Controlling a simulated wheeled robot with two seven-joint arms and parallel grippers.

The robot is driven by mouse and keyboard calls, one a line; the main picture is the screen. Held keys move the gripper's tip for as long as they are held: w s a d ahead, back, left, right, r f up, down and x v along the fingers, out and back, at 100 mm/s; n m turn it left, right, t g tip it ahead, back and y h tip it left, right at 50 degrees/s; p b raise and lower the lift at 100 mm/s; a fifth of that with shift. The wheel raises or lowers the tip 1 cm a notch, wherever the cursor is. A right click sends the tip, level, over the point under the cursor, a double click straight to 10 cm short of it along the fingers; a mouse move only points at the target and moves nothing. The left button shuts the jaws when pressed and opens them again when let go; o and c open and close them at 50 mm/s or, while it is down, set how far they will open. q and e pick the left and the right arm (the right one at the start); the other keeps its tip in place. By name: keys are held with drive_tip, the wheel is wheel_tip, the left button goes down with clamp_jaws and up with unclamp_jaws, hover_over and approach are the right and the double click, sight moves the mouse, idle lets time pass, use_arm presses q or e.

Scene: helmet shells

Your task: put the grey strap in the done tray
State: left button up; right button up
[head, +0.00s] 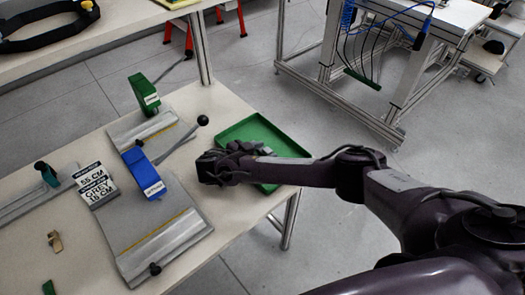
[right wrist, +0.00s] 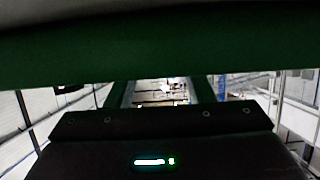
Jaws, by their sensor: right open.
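The green done tray (head: 228,134) lies at the right edge of the table. A small grey piece (head: 264,151) shows in it, just behind my right arm; it looks like the grey strap, but I cannot be sure. My right gripper (head: 212,168) is at the tray's left side, and my forearm crosses over the tray's front part. Its fingertips are hard to make out in the head view. In the right wrist view the right gripper (right wrist: 162,91) is open, with no strap visible between the fingers. A blurred green band crosses the top there. My left gripper is out of view.
Left of the tray stand grey plates with a blue labelled block (head: 142,172), a green labelled block (head: 144,93) and a black-knobbed lever (head: 202,121). A card (head: 95,184) reads 55 CM and GREY 15 CM. A tan piece (head: 55,241) lies at front left.

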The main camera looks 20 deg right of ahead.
drive_tip(key=shift+r+p, duration=0.4)
drive_tip(key=shift+r, duration=0.15)
drive_tip(key=b+v, duration=0.1)
drive_tip(key=v, duration=0.1)
drive_tip(key=shift+s+a, duration=0.1)
drive_tip(key=shift+a, duration=0.25)
drive_tip(key=p+v, duration=0.1)
drive_tip(key=v, duration=0.1)
drive_tip(key=p+v, duration=0.2)
drive_tip(key=shift+r, duration=0.3)
drive_tip(key=shift+a+p, duration=0.3)
drive_tip(key=shift+p, duration=0.1)
drive_tip(key=shift+s, duration=0.1)
drive_tip(key=shift+f, duration=0.1)
